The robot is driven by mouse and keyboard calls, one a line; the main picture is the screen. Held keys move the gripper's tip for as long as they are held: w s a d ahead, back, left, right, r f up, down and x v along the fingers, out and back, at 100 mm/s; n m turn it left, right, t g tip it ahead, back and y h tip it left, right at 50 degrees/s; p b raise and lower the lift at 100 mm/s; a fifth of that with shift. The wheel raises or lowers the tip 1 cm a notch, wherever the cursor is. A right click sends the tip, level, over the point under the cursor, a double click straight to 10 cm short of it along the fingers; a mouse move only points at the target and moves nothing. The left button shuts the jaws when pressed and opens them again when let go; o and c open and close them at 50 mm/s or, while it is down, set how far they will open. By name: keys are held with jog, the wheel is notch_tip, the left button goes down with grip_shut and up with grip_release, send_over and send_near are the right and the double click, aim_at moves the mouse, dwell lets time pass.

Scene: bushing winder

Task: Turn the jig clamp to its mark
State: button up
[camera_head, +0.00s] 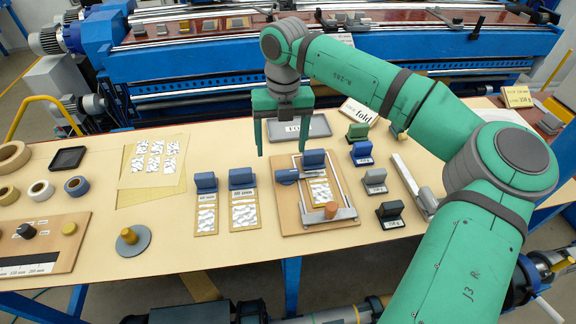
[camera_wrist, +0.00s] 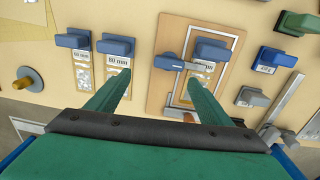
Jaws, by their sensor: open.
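The jig (camera_head: 290,219) is a tan board with a pale metal frame, also in the wrist view (camera_wrist: 157,95). What looks like the jig clamp, a blue handle (camera_head: 287,177) with a short grey bar pointing right, sits at the frame's upper left; it also shows in the wrist view (camera_wrist: 168,62). A blue block (camera_head: 313,158) stands behind it on a printed card. I cannot make out the clamp's mark. My gripper (camera_head: 284,148) points down, open and empty, above the board's far left part. In the wrist view its fingers (camera_wrist: 159,82) straddle the clamp's area, apart from it.
Two blue blocks on printed cards (camera_head: 206,182) stand left of the jig. Green, grey and black blocks (camera_head: 375,181) and a long metal bar (camera_head: 412,182) stand right. An orange-brown cylinder (camera_head: 331,210) is at the jig's front. Tape rolls (camera_head: 41,190) lie far left.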

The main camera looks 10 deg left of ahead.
aim_at(287, 171)
jog(key=shift+h, duration=0.3)
jog(key=f, duration=0.6)
jog(key=w+d+f, duration=0.1)
jog(key=f, duration=0.3)
jog(key=shift+d+f, duration=0.1)
jog(key=c, duration=1.5)
